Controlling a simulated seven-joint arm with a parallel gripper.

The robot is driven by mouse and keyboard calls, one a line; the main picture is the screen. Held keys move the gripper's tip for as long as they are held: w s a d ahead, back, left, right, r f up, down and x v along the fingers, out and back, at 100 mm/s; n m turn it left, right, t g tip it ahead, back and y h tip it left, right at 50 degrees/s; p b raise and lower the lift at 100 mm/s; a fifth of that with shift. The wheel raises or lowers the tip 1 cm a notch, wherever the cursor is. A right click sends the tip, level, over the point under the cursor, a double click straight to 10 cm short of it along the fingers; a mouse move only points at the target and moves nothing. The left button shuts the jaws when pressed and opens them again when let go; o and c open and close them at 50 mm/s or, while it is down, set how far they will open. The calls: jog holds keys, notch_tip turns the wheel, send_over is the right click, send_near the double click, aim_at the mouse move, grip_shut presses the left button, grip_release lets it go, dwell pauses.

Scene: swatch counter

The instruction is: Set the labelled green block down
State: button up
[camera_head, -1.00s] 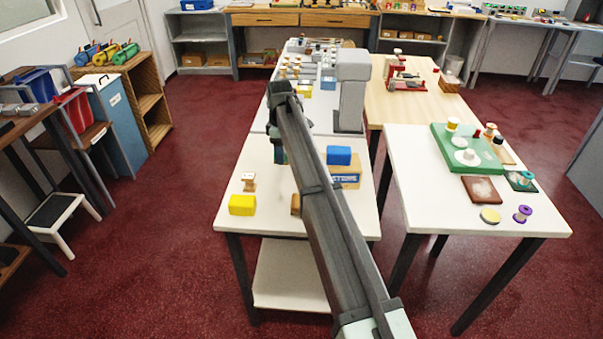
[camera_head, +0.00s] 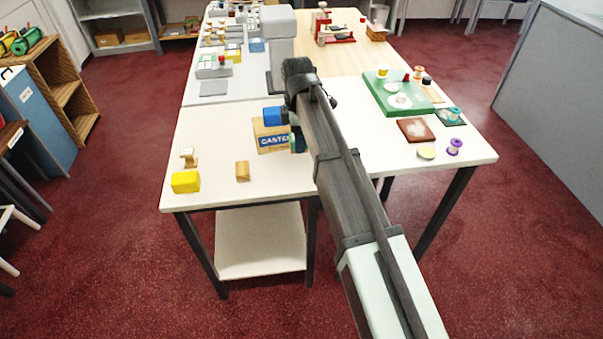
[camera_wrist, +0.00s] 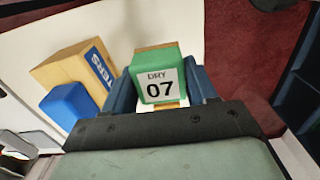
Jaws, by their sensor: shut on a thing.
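The green block (camera_wrist: 158,77) sits between the blue fingers of my gripper (camera_wrist: 160,92) in the wrist view. Its white label reads "DRY 07", and tan wood shows at its far edge. My gripper is shut on it. In the head view my gripper (camera_head: 297,141) is over the near white table (camera_head: 215,190), just right of the cardboard box (camera_head: 270,137). My arm hides most of the gripper and block there. I cannot tell whether the block touches the table.
A blue block (camera_head: 274,116) is on the box; both also show in the wrist view. A yellow block (camera_head: 185,181), a small wooden stand (camera_head: 188,158) and a wooden block (camera_head: 242,171) are at left. A brown mat (camera_head: 416,130) and green tray (camera_head: 385,100) lie right. The front middle is clear.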

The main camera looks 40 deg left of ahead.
aim_at(301, 173)
jog(key=shift+d, duration=0.45)
jog(key=shift+d+f, duration=0.1)
jog(key=shift+f, duration=4.9)
jog(key=shift+f, duration=0.2)
jog(key=o, duration=1)
notch_tip(301, 173, up, 12)
jog(key=shift+r, duration=0.2)
jog(key=shift+w, duration=0.1)
